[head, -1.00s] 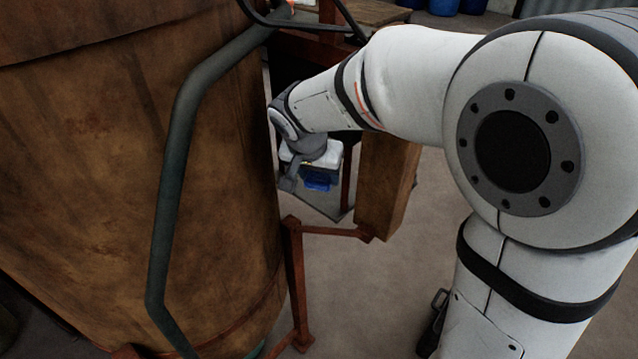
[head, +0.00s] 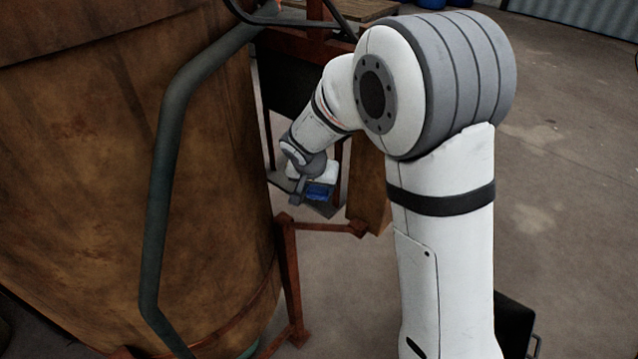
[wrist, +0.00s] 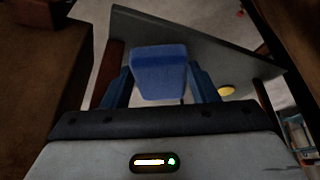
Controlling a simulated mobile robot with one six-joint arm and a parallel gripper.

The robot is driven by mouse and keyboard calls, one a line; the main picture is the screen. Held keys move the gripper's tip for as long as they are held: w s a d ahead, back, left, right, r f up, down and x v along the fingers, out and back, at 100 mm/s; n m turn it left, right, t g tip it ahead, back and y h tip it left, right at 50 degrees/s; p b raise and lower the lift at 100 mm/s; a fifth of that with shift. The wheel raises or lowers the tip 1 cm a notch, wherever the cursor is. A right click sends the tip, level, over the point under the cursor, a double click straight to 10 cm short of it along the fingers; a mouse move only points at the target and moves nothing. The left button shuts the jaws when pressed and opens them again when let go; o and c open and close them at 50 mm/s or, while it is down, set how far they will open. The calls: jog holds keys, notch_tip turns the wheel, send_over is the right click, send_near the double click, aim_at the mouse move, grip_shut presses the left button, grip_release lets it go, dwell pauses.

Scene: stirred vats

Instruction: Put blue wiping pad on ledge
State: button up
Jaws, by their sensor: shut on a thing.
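The blue wiping pad (wrist: 159,70) is held between the two fingers of my gripper (wrist: 160,88) in the wrist view. My gripper is shut on it. In the head view the blue pad (head: 318,191) shows at the end of my arm, with my gripper (head: 312,180) partly hidden by the wrist. A flat grey ledge (wrist: 215,62) lies beyond and below the pad in the wrist view. I cannot tell whether the pad touches it.
A large rusty vat (head: 215,200) with a dark green pipe (head: 163,170) fills the left. A rusty frame post (head: 293,280) and a brown box-like post (head: 369,195) stand close to the gripper. A small yellow round thing (wrist: 226,91) is on the ledge. Open floor lies right.

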jog(key=shift+w+d+f, duration=0.2)
jog(key=shift+w+f, duration=0.35)
jog(key=shift+f, duration=0.1)
jog(key=o, duration=1.4)
jog(key=v, duration=1.2)
jog(key=shift+r+p, duration=0.1)
jog(key=shift+p, duration=0.2)
